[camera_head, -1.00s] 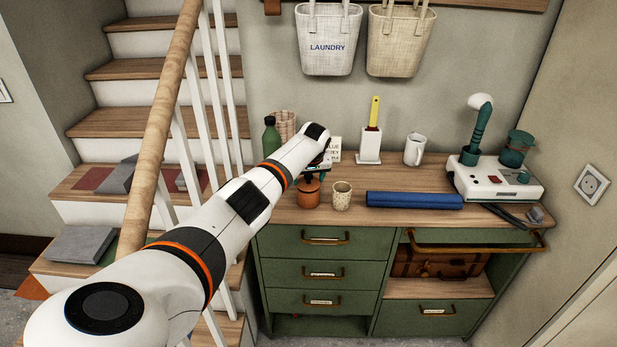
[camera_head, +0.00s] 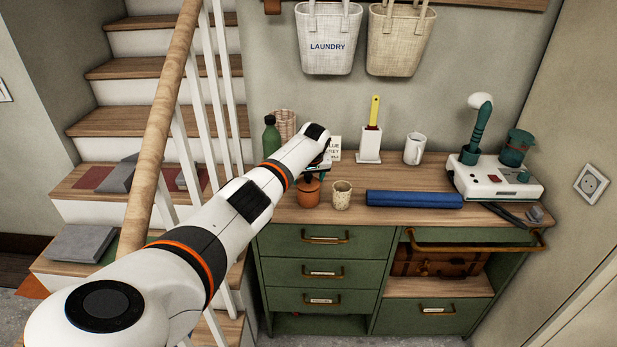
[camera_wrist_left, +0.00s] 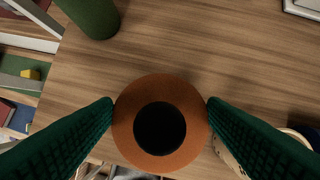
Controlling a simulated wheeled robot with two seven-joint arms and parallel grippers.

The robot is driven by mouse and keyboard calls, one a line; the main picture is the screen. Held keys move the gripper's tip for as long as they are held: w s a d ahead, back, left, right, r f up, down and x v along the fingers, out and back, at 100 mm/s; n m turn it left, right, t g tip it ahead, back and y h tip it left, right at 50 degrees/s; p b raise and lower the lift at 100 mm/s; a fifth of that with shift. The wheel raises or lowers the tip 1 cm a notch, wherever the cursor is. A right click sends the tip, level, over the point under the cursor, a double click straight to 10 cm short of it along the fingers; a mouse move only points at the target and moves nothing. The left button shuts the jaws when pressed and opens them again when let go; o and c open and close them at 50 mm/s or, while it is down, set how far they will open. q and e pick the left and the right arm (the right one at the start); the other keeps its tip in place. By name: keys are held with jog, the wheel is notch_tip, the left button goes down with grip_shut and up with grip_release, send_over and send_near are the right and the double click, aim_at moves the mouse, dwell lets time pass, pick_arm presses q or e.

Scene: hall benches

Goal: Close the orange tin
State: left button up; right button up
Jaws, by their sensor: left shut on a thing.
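The orange tin (camera_head: 309,194) stands on the wooden top of the green cabinet, left of a speckled cup. My left gripper (camera_head: 313,174) is directly over it, with its fingers partly hidden by my wrist. In the left wrist view, the green fingers (camera_wrist_left: 160,108) press on opposite sides of a round orange lid (camera_wrist_left: 160,84) with a dark round centre. The lid covers the view of the tin below, so I cannot tell whether it is fully seated. My right gripper is in neither view.
The speckled cup (camera_head: 341,195) is close on the right, and a green bottle (camera_head: 271,137) stands behind left. A blue roll (camera_head: 414,200) lies farther right. A white card (camera_head: 334,149) and brush holder (camera_head: 369,146) stand behind. The stair rail (camera_head: 160,125) is left.

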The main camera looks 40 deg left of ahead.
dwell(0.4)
pick_arm(q)
jog(key=o, duration=1.2)
jog(key=shift+r+p, duration=3.5)
jog(key=shift+p, duration=0.1)
jog(key=shift+c, duration=0.2)
grip_shut()
